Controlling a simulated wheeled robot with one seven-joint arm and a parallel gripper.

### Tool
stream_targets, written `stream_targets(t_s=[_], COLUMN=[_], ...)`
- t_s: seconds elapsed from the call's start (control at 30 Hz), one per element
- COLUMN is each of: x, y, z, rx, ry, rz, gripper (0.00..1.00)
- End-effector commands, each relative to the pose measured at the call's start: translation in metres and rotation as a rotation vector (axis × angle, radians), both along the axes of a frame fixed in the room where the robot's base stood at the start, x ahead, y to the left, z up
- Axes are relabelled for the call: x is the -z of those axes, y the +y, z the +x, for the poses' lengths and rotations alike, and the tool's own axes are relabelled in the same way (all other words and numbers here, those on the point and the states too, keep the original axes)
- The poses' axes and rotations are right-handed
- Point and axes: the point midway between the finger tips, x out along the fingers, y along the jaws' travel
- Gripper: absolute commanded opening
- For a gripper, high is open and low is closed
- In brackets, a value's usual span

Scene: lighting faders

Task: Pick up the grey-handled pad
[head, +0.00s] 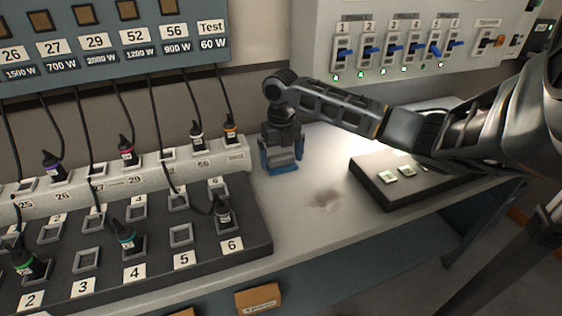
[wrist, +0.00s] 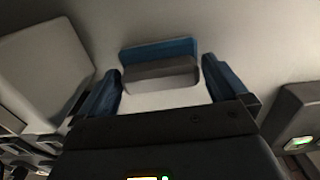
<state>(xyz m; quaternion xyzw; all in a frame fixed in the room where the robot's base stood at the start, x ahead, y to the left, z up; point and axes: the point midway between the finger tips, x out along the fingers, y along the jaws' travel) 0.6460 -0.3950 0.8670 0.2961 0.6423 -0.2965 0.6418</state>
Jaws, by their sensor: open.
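The grey-handled pad (wrist: 160,68) lies on the light bench top, with a blue base and a grey block handle. In the wrist view it is centred between my fingers, with a gap at each side. In the head view the pad (head: 282,168) is under my gripper, partly hidden by it. My gripper (head: 281,156) points down over it, blue fingers apart on either side and holding nothing. In the wrist view my gripper (wrist: 160,74) is also open. How far the fingertips reach down beside the handle is hard to tell.
A dark sloped panel (head: 262,243) with numbered sockets and plugs stands left of the pad, with a white socket strip (head: 238,158) behind. A dark box (head: 385,197) with light buttons is at right. A breaker panel (head: 310,50) hangs behind. The bench in front (head: 300,225) is clear.

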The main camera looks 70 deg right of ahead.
Motion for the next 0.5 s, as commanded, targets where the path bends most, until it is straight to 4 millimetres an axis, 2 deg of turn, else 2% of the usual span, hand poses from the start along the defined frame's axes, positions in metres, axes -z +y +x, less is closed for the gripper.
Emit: stream_targets(t_s=[0.23,0.5], x=[0.0021,0.0019], y=[-0.0001,0.0], z=[0.0001,0.0001], rx=[0.0,-0.001], ry=[-0.001,-0.001], rz=[0.0,0.0], gripper=[1.0,0.75])
